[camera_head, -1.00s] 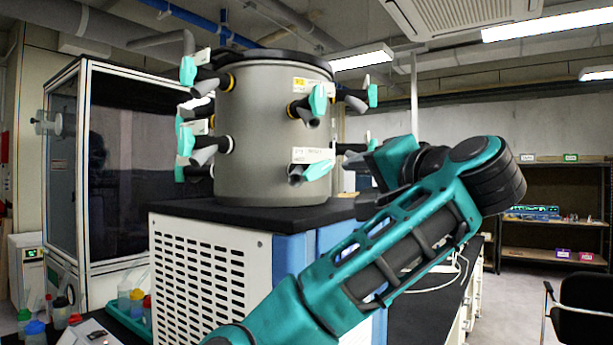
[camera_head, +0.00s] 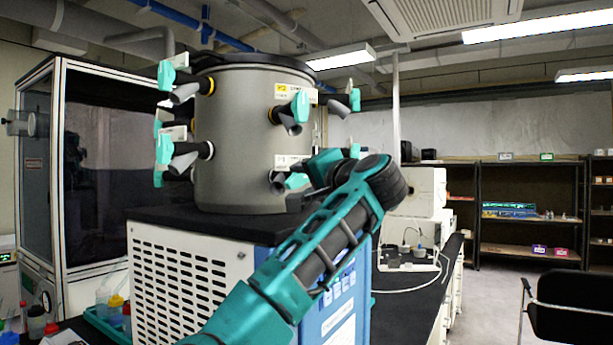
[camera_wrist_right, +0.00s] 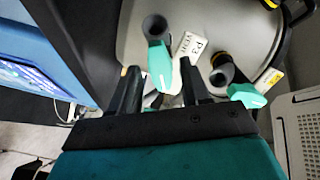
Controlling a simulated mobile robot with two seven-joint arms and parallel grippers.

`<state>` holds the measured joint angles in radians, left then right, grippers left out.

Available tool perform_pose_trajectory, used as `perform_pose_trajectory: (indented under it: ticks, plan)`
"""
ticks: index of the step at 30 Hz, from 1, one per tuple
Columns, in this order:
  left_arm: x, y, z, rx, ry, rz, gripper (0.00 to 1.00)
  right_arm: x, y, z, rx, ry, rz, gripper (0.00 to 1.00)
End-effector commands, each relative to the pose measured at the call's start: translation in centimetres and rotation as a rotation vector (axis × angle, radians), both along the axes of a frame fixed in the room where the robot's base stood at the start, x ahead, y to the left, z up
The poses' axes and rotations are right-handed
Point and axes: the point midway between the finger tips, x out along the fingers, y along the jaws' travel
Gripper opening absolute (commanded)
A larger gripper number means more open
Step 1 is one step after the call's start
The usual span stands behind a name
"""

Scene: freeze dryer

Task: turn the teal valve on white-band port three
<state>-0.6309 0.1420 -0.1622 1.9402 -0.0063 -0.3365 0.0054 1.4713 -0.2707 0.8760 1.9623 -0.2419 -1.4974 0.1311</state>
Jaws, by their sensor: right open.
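The grey drum (camera_head: 240,130) carries black ports with teal valves. A teal valve (camera_head: 296,181) at the lower front port, under a white label (camera_head: 290,161), is partly hidden by my right gripper (camera_head: 308,195). In the right wrist view a teal valve (camera_wrist_right: 160,65) sits between the tips of my open right gripper (camera_wrist_right: 160,68), beside a white label reading P3 (camera_wrist_right: 190,46). Its black port (camera_wrist_right: 155,27) is just beyond the tips. I cannot tell whether the fingers touch the valve. My left gripper is not in view.
A second teal valve (camera_wrist_right: 246,95) on a yellow-banded port is close to the right finger in the wrist view. More valves (camera_head: 165,147) stick out at the drum's left. The drum stands on a black-topped white cabinet (camera_head: 185,270). A glass-fronted cabinet (camera_head: 110,160) stands left.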

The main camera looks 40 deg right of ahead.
Motion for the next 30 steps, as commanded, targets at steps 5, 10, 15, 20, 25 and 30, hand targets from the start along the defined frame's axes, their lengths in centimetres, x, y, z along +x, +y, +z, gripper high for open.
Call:
perform_pose_trajectory:
  ticks: [5, 10, 15, 20, 25, 30]
  plan:
    - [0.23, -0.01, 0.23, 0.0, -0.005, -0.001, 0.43, 0.54, -0.14, -0.02, -0.001, 0.0, 0.0, 0.47]
    - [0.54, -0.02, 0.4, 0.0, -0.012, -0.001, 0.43, 0.52, -0.15, -0.03, -0.001, 0.0, 0.0, 0.47]
    - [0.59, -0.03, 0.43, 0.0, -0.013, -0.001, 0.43, 0.5, -0.14, -0.03, -0.001, 0.0, 0.0, 0.32]
    - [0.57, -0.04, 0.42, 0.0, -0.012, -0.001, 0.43, 0.49, -0.14, -0.02, -0.001, 0.0, -0.001, 0.17]
    - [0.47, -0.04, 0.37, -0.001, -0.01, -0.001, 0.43, 0.49, -0.15, -0.02, -0.001, 0.0, -0.001, 0.01]
    - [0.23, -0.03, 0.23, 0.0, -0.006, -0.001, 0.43, 0.48, -0.15, -0.02, -0.002, 0.0, -0.001, 0.0]
